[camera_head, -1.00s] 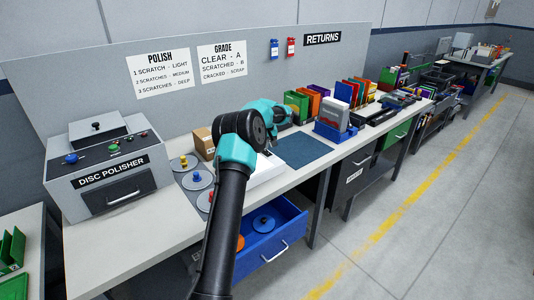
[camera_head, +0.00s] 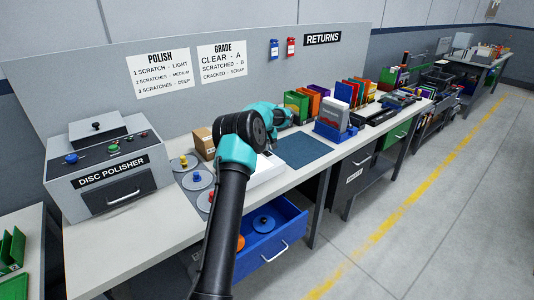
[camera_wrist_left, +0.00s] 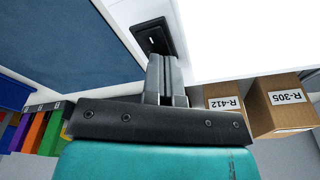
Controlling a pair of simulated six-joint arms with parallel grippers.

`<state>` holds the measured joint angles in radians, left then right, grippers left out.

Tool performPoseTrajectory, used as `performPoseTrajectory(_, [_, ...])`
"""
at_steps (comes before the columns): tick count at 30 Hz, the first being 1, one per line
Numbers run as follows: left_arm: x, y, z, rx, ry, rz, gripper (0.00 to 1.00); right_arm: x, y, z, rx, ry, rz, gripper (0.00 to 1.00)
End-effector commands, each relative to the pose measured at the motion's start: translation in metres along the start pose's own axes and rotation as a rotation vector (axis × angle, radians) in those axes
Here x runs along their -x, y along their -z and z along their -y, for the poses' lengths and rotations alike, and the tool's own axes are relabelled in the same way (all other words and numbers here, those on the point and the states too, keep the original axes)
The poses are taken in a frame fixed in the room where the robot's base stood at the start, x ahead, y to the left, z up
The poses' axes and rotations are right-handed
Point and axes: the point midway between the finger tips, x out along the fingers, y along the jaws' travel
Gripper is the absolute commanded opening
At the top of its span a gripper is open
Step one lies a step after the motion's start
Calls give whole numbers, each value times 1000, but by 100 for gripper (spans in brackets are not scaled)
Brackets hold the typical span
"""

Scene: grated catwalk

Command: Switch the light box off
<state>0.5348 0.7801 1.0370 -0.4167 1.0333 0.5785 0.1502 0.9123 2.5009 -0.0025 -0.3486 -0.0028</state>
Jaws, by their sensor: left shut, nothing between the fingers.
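The light box (camera_head: 266,171) is a white flat box on the bench, partly hidden behind my left arm. In the left wrist view its top (camera_wrist_left: 235,35) glows plain bright white. A black switch (camera_wrist_left: 153,36) with a small white mark sits at the box's edge. My left gripper (camera_wrist_left: 162,60) is shut and empty, with its fingertips at the near edge of the switch. I cannot tell whether they touch it. In the head view my arm hides the fingertips. My right gripper is in neither view.
Cardboard boxes (camera_wrist_left: 278,104) stand close beside the gripper. A blue mat (camera_head: 302,150) lies right of the light box. A disc polisher (camera_head: 105,165) stands at the left. An open blue drawer (camera_head: 283,246) juts out below the bench.

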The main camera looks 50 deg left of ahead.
Motion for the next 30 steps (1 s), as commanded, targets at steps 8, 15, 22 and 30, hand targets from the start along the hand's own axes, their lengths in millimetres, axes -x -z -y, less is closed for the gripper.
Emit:
performPoseTrajectory(8, [-3, -1, 0, 0, 0, 1, 0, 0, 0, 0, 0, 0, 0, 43])
performPoseTrajectory(15, [-5, -1, 0, 0, 1, 1, 0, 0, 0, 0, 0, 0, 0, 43])
performPoseTrajectory(22, [6, 1, 0, 0, 0, 0, 0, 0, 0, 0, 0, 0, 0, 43])
performPoseTrajectory(30, [23, 4, 0, 0, 0, -1, 0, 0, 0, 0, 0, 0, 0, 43])
